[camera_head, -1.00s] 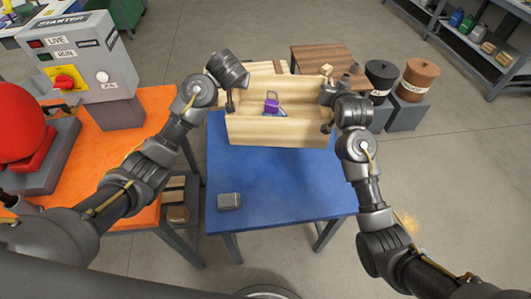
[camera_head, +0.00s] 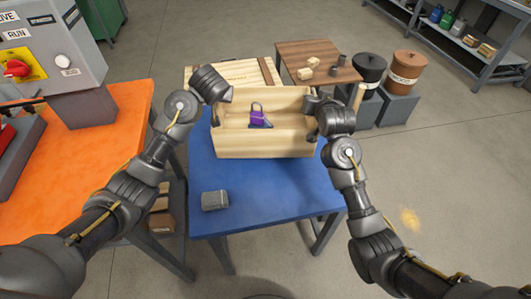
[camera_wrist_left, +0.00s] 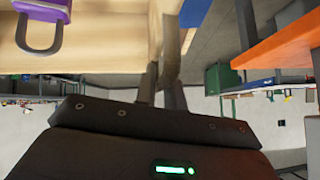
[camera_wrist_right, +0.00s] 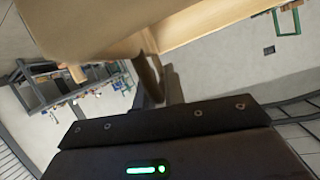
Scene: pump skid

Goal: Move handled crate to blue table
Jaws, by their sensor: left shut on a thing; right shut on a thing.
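The handled crate (camera_head: 264,144) is an open box of light wood, held level between my two grippers over the far part of the blue table (camera_head: 265,195). I cannot tell whether its bottom touches the table top. A purple padlock (camera_head: 258,117) with a grey shackle is inside it; it also shows in the left wrist view (camera_wrist_left: 40,25). My left gripper (camera_head: 215,117) is shut on the crate's left end. My right gripper (camera_head: 314,133) is shut on its right end. In both wrist views the fingers meet the crate's wooden wall.
A grey block (camera_head: 215,200) lies on the blue table's front left. An orange table (camera_head: 90,175) with a starter box (camera_head: 55,45) stands left. Behind are a wooden crate (camera_head: 232,72), a brown table (camera_head: 318,50) with small blocks, and black (camera_head: 368,69) and brown (camera_head: 405,68) bins.

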